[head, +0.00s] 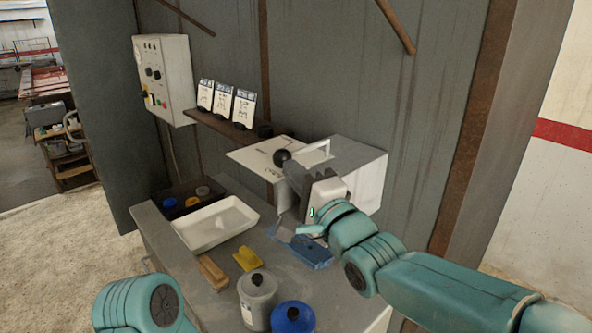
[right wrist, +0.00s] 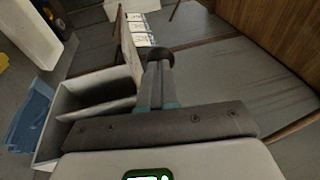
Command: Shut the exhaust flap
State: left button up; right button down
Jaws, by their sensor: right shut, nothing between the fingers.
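The exhaust flap (head: 262,156) is a white panel with dark markings. It stands open, sticking out to the left from a white box (head: 362,180) on the bench. In the right wrist view the flap (right wrist: 127,50) shows nearly edge-on, and the box (right wrist: 75,95) has an open front with an inner divider. My right gripper (head: 289,167) is shut and empty in front of the box. Its fingertips are at a round black knob (head: 282,157), which also shows in the right wrist view (right wrist: 160,56); I cannot tell whether they touch. My left gripper is out of view.
The bench holds a white tray (head: 214,222), a yellow block (head: 247,259), a brown brush-like piece (head: 212,271), a grey canister (head: 257,300), a blue-topped canister (head: 293,317) and a blue item (head: 312,252) below my gripper. A shelf with cards (head: 222,103) is on the wall behind.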

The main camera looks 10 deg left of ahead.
aim_at(267, 174)
jog(key=a, duration=0.2)
jog(key=w+a, duration=0.1)
jog(key=shift+w+a, duration=0.2)
jog(key=shift+a, duration=0.2)
jog(key=shift+f+x, duration=0.15)
jog(key=shift+x, duration=0.75)
jog(key=shift+f+x, duration=0.2)
jog(key=shift+x, duration=0.7)
jog(key=shift+s+a, duration=0.1)
jog(key=shift+a, duration=0.1)
jog(key=shift+s, duration=0.1)
